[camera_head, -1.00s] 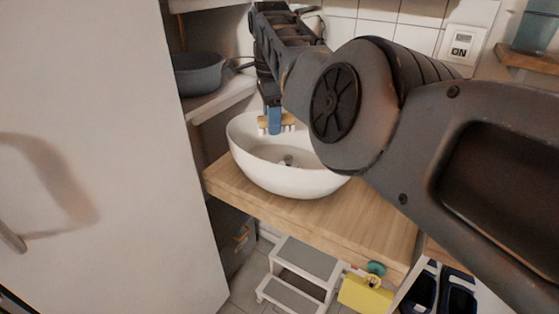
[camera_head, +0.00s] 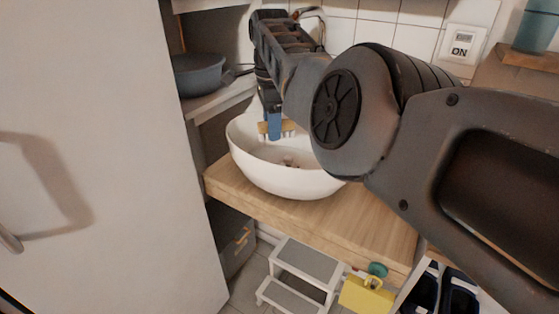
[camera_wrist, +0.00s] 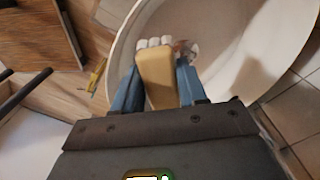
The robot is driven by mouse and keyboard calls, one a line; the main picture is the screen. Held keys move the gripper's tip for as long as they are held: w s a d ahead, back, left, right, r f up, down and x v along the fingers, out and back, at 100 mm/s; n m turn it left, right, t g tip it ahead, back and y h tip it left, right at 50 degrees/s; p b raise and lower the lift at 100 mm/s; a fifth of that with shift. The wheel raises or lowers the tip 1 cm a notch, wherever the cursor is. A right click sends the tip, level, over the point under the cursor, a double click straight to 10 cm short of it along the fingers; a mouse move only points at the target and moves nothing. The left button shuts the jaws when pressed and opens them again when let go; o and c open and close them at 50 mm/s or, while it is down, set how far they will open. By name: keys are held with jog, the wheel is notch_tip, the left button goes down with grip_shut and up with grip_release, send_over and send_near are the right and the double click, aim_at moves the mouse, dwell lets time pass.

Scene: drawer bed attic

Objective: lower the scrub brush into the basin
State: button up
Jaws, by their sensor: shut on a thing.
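The scrub brush (camera_wrist: 158,78) has a tan wooden body and pale bristle tufts. It also shows in the head view (camera_head: 288,127), over the back left part of the basin. The white round basin (camera_head: 285,182) stands on a wooden counter, and its wall and rim fill much of the wrist view (camera_wrist: 122,62). My gripper (camera_head: 274,124) points down at the basin, its blue fingers shut on the brush from both sides, as the wrist view (camera_wrist: 157,86) shows. The brush is at about rim height in the head view; I cannot tell whether it touches the basin.
The wooden counter (camera_head: 330,215) has bare room in front of the basin. A grey pot (camera_head: 199,74) sits on a shelf to the left, beside a large white door (camera_head: 110,150).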

jog(key=shift+f+b, duration=3.3)
jog(key=shift+f, duration=1.3)
jog(key=shift+f+b, duration=1.25)
jog(key=shift+f, duration=0.15)
jog(key=o, duration=1)
jog(key=shift+r, duration=0.1)
